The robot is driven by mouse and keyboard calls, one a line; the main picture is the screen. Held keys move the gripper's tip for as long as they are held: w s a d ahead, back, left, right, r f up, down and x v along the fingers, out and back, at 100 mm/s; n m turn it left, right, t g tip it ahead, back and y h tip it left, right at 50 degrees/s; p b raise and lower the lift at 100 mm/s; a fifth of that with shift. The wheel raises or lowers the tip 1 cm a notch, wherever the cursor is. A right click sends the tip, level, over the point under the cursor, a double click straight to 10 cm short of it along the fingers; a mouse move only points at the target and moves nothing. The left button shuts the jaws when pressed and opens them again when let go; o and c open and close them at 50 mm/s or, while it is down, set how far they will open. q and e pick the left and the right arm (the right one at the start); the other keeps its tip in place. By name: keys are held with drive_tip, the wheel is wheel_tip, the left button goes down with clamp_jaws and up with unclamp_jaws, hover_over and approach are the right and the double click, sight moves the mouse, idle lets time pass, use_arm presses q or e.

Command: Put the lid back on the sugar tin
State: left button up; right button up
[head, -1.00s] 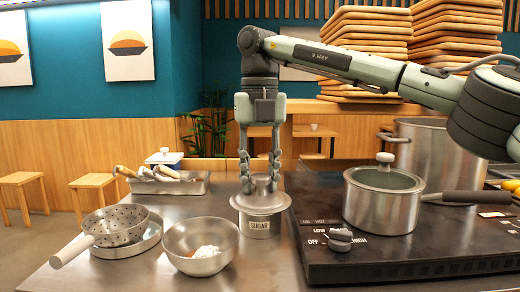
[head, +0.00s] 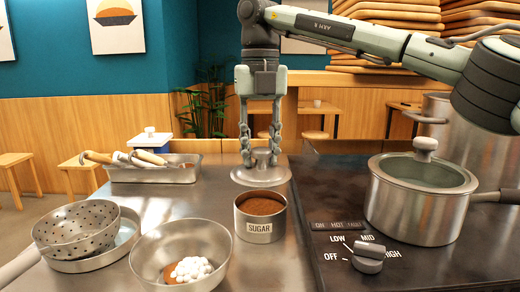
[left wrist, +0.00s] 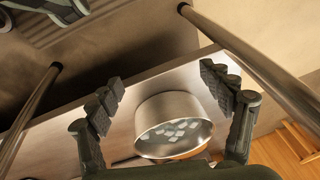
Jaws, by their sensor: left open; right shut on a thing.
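The sugar tin (head: 259,228) stands upright and open on the counter, with a brown granular filling showing. My right gripper (head: 261,150) is shut on the knob of the round metal lid (head: 244,177). The lid is level and appears just behind the tin's rim, apart from its opening. I cannot tell whether it touches the counter. My left gripper (left wrist: 162,80) shows only in the left wrist view, open, with its fingers spread and nothing between the tips. Beyond them is a metal bowl (left wrist: 170,105) with white pieces.
The metal bowl (head: 146,250) stands left of the tin. A colander (head: 75,228) on a pan is farther left. A utensil tray (head: 180,174) is behind. A lidded pot (head: 400,212) stands on the black stove (head: 320,200) at right.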

drive_tip(key=shift+f+b, duration=0.5)
drive_tip(key=shift+f, duration=0.15)
drive_tip(key=shift+f+b, duration=0.7)
drive_tip(key=shift+b, duration=0.05)
drive_tip(key=shift+f+b, duration=0.5)
drive_tip(key=shift+f, duration=0.55)
use_arm(q)
wheel_tip(320, 180, up, 9)
drive_tip(key=shift+a+t, duration=0.15)
drive_tip(key=shift+t, duration=0.15)
drive_tip(key=shift+s+r+p, duration=0.1)
drive_tip(key=shift+r+p, duration=0.45)
drive_tip(key=shift+p, duration=0.05)
use_arm(e)
drive_tip(key=shift+w, duration=0.25)
use_arm(q)
drive_tip(key=shift+r, duration=0.2)
use_arm(e)
drive_tip(key=shift+f, duration=0.4)
drive_tip(key=o, duration=1.2)
drive_tip(key=shift+o, duration=0.7)
